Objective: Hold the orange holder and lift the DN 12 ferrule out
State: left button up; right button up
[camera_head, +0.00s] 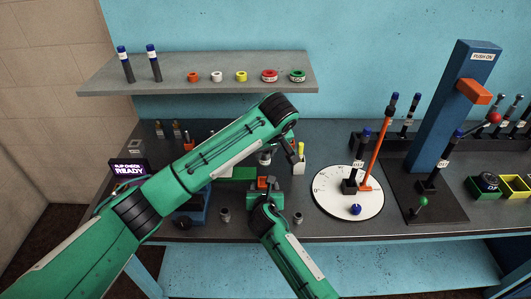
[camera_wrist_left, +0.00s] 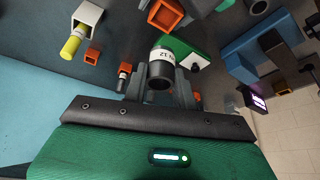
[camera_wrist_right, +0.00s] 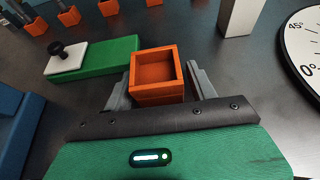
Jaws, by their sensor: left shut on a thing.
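The DN 12 ferrule (camera_wrist_left: 161,63) is a dark hollow cylinder with a white label band. My left gripper (camera_wrist_left: 159,85) is shut on it, one finger on each side. In the head view the ferrule (camera_head: 264,160) hangs above the orange holder (camera_head: 264,183). The holder is a square open-topped box and looks empty in the right wrist view (camera_wrist_right: 158,70). My right gripper (camera_wrist_right: 159,85) has its fingers close against both sides of the holder. The left wrist view also shows the holder (camera_wrist_left: 166,14), apart from the ferrule. My left arm hides part of the bench.
A green block (camera_wrist_right: 110,58) with a white plate and black knob lies beside the holder. A white square tube (camera_wrist_right: 240,15) and a round dial (camera_head: 335,195) stand to the right. A small screen reading "READY" (camera_head: 129,170) is at the left. Coloured rings line the shelf (camera_head: 215,80).

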jog(key=shift+o, duration=0.5)
jog(key=v, duration=1.2)
jog(key=shift+f, duration=0.1)
jog(key=shift+s, duration=0.1)
